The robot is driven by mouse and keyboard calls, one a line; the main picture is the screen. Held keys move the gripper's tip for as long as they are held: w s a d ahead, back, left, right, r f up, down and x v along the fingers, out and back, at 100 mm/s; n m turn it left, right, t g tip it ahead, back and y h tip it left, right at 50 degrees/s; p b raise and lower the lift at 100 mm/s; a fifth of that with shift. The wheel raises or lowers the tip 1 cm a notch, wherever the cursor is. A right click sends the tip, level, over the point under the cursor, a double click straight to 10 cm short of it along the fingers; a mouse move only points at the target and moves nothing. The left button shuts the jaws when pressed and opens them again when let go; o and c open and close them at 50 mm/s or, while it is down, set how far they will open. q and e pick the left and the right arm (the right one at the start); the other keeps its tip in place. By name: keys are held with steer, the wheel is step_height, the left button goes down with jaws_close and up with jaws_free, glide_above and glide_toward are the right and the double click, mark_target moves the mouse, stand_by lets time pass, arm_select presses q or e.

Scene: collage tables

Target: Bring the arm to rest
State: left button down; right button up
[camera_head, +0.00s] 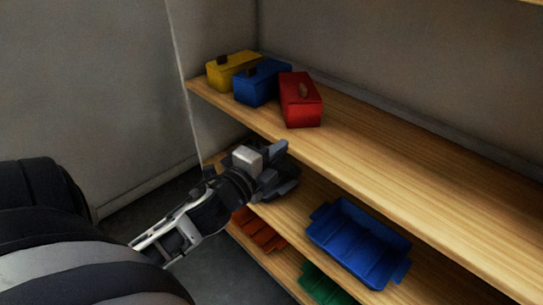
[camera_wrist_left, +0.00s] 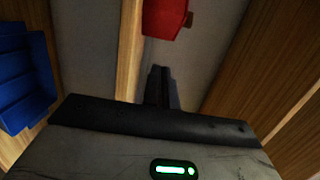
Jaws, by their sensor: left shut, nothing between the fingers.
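My left gripper (camera_head: 279,150) is shut and empty. It is in front of the shelf unit, just below the front edge of the upper wooden shelf (camera_head: 400,150). In the left wrist view its fingers (camera_wrist_left: 161,86) are together with nothing between them. My left arm comes in from the lower left in the head view. My right gripper is not in view.
Yellow (camera_head: 226,76), blue (camera_head: 256,85) and red (camera_head: 301,103) lidded boxes stand on the upper shelf. Below are a blue bin (camera_head: 358,240), an orange bin (camera_head: 262,232) and a green bin (camera_head: 322,287). The upper shelf's right part is clear.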

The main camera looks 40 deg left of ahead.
arm_select(q)
steer(key=shift+s, duration=0.9)
steer(key=s+d+f+n+g+h, duration=0.2)
steer(key=s+d+f+n+g, duration=0.1)
steer(key=s+d+f+n, duration=0.2)
steer(key=s+d+f+n+g+h, duration=0.2)
steer(key=s+d+f+n+g, duration=0.2)
steer(key=d+f+n, duration=0.5)
steer(key=s+d+f, duration=0.1)
steer(key=d+f, duration=0.2)
steer(key=f, duration=0.2)
steer(key=shift+s+d+f+n, duration=0.15)
steer(key=shift+s+f+n, duration=0.1)
steer(key=shift+n, duration=0.15)
